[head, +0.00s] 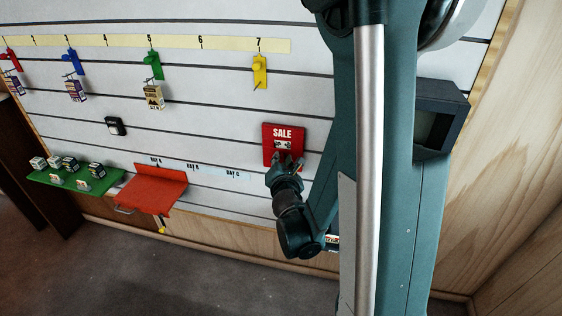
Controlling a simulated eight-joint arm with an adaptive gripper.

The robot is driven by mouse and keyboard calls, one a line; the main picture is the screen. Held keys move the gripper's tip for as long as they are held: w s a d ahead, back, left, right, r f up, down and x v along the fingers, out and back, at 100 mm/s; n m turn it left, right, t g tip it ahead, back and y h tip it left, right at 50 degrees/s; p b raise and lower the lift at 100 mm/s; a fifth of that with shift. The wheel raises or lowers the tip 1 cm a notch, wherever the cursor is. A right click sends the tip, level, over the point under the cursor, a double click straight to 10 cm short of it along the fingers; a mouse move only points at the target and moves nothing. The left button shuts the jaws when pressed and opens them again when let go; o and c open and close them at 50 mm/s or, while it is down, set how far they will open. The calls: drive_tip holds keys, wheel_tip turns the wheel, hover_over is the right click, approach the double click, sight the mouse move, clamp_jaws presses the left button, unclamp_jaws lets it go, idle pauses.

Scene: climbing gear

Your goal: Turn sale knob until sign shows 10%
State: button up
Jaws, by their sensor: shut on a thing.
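The red sale sign (270,135) is mounted on the slatted white wall, right of the middle in the head view. It reads "SALE" at the top, with a small pale display (283,144) below the word. The digits on the display are too small to read. My gripper (284,161) is at the lower part of the sign, shut on the sale knob. The knob itself is hidden behind the fingers.
A red shelf (158,187) and a green shelf (70,182) with several small boxes are at lower left. Coloured hooks, including a yellow one (260,70), hang under a numbered strip (120,42). A dark box (436,118) is at right.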

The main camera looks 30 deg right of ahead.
idle(0.3)
drive_tip(key=o, duration=0.9)
drive_tip(key=shift+s+a, duration=0.1)
drive_tip(key=shift+v, duration=5.85)
drive_tip(key=shift+f, duration=0.1)
